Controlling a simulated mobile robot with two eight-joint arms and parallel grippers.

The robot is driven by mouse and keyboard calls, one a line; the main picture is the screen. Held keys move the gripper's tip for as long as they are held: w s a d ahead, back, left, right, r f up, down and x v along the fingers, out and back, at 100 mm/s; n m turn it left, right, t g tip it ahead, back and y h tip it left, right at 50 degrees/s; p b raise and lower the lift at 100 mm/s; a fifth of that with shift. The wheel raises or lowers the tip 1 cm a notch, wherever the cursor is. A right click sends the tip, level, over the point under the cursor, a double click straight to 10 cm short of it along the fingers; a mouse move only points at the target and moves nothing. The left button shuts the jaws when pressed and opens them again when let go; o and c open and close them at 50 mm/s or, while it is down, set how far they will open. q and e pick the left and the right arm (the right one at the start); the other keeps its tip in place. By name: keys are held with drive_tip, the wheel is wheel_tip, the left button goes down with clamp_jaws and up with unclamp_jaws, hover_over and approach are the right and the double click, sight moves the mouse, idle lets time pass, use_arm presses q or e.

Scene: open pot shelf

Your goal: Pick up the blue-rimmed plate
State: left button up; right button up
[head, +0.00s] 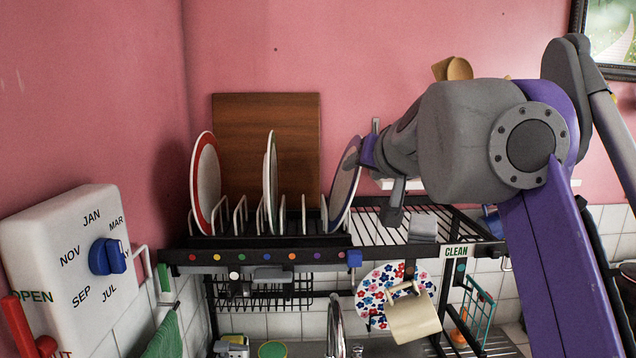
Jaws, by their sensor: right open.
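The blue-rimmed plate (344,187) stands on edge, tilted, at the right end of the black dish rack on the shelf. My right gripper (372,153) comes in from the right and is open, with its fingers right at the plate's upper right edge. It hides part of that edge. I cannot tell whether the rim lies between the fingers or whether they touch it. My left gripper is not in view.
A red-rimmed plate (205,183) and a thin plate seen edge-on (270,182) stand in the same rack. A wooden board (296,150) leans behind. A flowered plate (369,287) and a cream mug (413,318) are below. A white dial box (70,265) is at left.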

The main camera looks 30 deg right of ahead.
sight(352, 174)
drive_tip(key=x, duration=0.7)
drive_tip(key=b+x, duration=0.1)
drive_tip(key=x, duration=0.2)
drive_tip(key=shift+w+d, duration=0.25)
drive_tip(key=shift+d, duration=0.3)
drive_tip(key=shift+r, duration=0.1)
clamp_jaws()
idle(0.7)
